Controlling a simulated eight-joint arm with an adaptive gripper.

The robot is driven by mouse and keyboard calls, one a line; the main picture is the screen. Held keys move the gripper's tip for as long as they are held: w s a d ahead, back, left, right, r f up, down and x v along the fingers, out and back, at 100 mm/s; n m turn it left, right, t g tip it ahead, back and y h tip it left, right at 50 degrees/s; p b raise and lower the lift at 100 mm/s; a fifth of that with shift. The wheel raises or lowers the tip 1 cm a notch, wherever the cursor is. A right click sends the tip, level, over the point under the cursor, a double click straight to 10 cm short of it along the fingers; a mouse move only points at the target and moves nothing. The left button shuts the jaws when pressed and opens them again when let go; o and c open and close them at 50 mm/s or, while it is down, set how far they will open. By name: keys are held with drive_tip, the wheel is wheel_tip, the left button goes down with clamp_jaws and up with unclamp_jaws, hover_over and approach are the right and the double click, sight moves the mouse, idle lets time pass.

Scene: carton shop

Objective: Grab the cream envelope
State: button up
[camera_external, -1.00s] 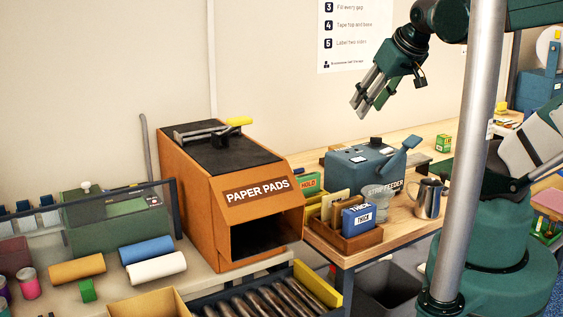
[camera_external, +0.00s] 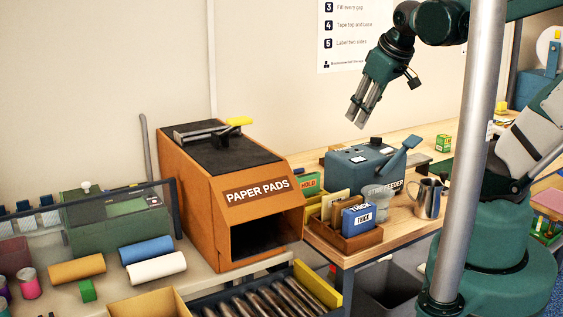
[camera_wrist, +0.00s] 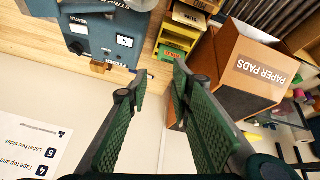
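I cannot clearly pick out the cream envelope. A flat cream-yellow piece (camera_external: 335,204) stands upright in the wooden desk holder (camera_external: 362,242) in the external view, behind a blue THICK box (camera_external: 358,219); I cannot tell whether it is the envelope. My gripper (camera_external: 359,118) hangs in the air above and behind the strip feeder, fingers pointing down and slightly left. In the wrist view my gripper (camera_wrist: 160,73) has its two green-padded fingers spread apart, with nothing between them.
The blue strip feeder (camera_external: 357,167) stands below my gripper; a metal jug (camera_external: 428,198) is right of the holder. The orange PAPER PADS box (camera_external: 222,212) stands left and also shows in the wrist view (camera_wrist: 236,65). The air around my gripper is clear.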

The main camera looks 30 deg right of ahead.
wheel_tip(320, 180, down, 7)
drive_tip(key=w+a+n+g, duration=0.3)
drive_tip(key=n, duration=0.4)
drive_tip(key=n+g, duration=0.2)
drive_tip(key=n, duration=0.4)
hover_over(336, 194)
drive_tip(key=f, duration=0.5)
drive_tip(key=w+f, duration=0.1)
drive_tip(key=f, duration=0.1)
drive_tip(key=shift+d+f+b, duration=0.2)
drive_tip(key=shift+f+b, duration=0.05)
drive_tip(key=shift+b, duration=0.15)
drive_tip(key=shift+s+a+f+n+g, duration=0.1)
drive_tip(key=shift+a+f+n+g, duration=0.1)
drive_tip(key=shift+f+n, duration=0.25)
drive_tip(key=shift+s+a+f+n+g, duration=0.1)
drive_tip(key=shift+f+n+g, duration=0.1)
drive_tip(key=shift+f+n, duration=0.2)
drive_tip(key=shift+f, duration=0.1)
drive_tip(key=shift+f, duration=1.25)
drive_tip(key=shift+d+f, duration=0.1)
drive_tip(key=shift+f, duration=0.05)
drive_tip(key=shift+s+d+f+b, duration=0.1)
drive_tip(key=shift+f+b, duration=0.05)
drive_tip(key=shift+f, duration=1.05)
drive_tip(key=shift+d+f+b, duration=0.1)
drive_tip(key=shift+f+b, duration=0.05)
drive_tip(key=shift+f, duration=1.05)
